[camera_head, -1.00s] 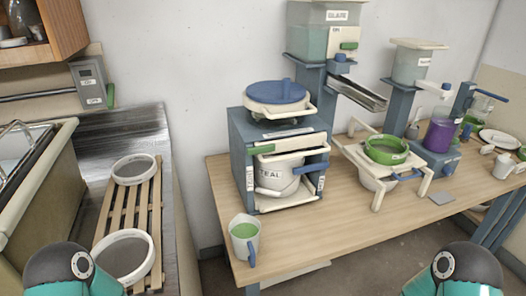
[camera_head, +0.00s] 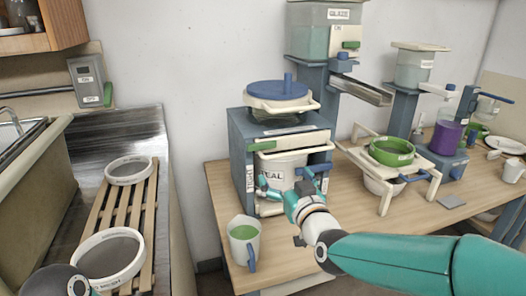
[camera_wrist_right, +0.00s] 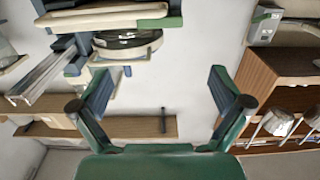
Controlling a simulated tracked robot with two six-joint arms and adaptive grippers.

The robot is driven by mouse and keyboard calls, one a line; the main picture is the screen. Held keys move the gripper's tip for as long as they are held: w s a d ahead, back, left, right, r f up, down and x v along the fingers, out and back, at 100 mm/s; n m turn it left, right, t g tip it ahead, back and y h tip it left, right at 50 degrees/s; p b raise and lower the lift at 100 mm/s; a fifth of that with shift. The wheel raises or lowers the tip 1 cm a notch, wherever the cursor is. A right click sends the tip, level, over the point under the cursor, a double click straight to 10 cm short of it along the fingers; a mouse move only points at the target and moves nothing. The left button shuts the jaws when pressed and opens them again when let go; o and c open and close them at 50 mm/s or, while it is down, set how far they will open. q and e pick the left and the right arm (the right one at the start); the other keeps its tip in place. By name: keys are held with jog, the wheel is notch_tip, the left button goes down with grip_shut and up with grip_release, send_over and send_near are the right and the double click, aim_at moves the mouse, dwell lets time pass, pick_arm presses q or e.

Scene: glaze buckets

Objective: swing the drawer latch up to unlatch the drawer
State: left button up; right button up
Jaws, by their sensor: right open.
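The blue-grey cabinet (camera_head: 238,140) stands on the wooden table, with a cream handle bar (camera_head: 292,154) across its front and a white bucket marked TEAL (camera_head: 288,172) inside. A green bar (camera_head: 290,140) lies level above the handle bar. I cannot tell for sure which part is the drawer latch. My right gripper (camera_head: 274,196) is in front of the bucket and hides its lower part. In the right wrist view the gripper (camera_wrist_right: 164,82) is open, with nothing between its fingers. My left gripper is not in view.
A mug with green liquid (camera_head: 244,241) stands at the table's front edge, close left of my right gripper. A green bowl (camera_head: 391,151) sits in a cream frame to the right. Sieves (camera_head: 108,258) lie on a wooden rack (camera_head: 148,222) at left.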

aim_at(263, 147)
jog(key=p+x, duration=0.1)
jog(key=x, duration=0.4)
jog(key=p+x, duration=0.2)
jog(key=x, duration=0.3)
jog(key=p+x, duration=0.1)
jog(key=x, duration=0.5)
jog(key=shift+f+p, duration=0.25)
jog(key=shift+p, duration=0.1)
jog(key=c, duration=1.4)
